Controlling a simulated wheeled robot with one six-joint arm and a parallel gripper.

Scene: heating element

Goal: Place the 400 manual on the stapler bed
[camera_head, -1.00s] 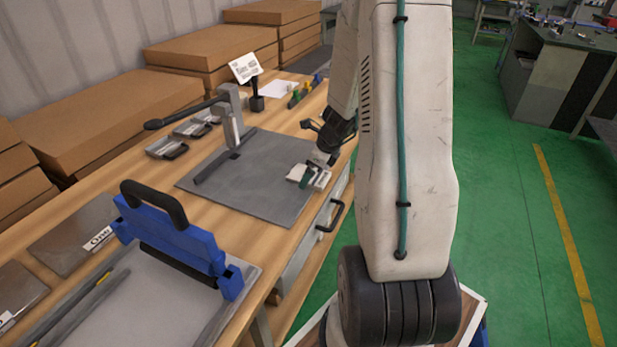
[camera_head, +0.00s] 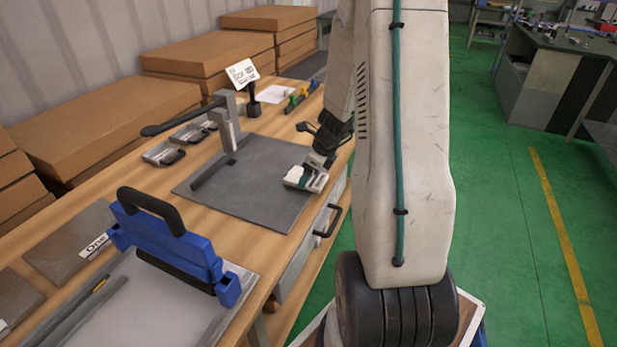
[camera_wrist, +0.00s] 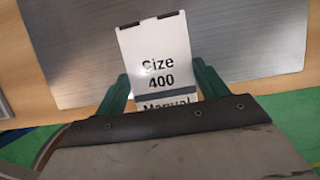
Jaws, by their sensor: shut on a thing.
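The white manual reading "Size 400 Manual" (camera_wrist: 157,58) is held between the green fingers of my gripper (camera_wrist: 160,88) in the wrist view. In the head view the manual (camera_head: 296,177) is a small white booklet at my gripper (camera_head: 306,176), over the right side of the grey stapler bed (camera_head: 252,187). The bed also shows behind the manual in the wrist view (camera_wrist: 85,55). I cannot tell whether the manual touches the bed. The stapler's upright post and long lever (camera_head: 226,120) stand at the bed's far left side. My gripper partly hides the manual's lower end.
A blue clamp with a black handle (camera_head: 170,240) stands on a nearer grey plate. Small metal trays (camera_head: 165,153) lie left of the stapler. A sign (camera_head: 242,73) and coloured items (camera_head: 298,97) are behind it. A drawer handle (camera_head: 328,221) juts from the bench front.

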